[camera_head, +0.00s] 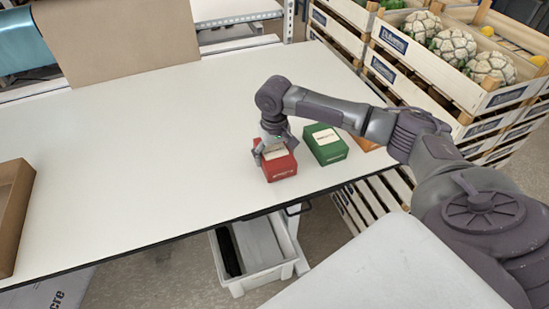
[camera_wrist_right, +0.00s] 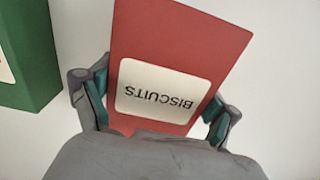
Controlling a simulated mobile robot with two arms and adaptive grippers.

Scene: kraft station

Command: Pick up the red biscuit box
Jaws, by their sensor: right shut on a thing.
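The red biscuit box (camera_head: 281,168) stands on the white table near its front edge, in the head view. My right gripper (camera_head: 269,152) is over it from above, with its fingers on either side of the box. In the right wrist view the red box (camera_wrist_right: 190,50) shows a white label reading "BISCUITS", and the gripper (camera_wrist_right: 158,105) has one finger against each side of it. The gripper is shut on the box. I cannot tell any gap between box and table. My left gripper is not in view.
A green box (camera_head: 327,148) stands just right of the red one, and an orange box (camera_head: 366,144) is partly hidden behind my arm. A cardboard box (camera_head: 12,215) is at the left edge. Wooden crates (camera_head: 440,75) stand beyond the table's right side. The table's middle is clear.

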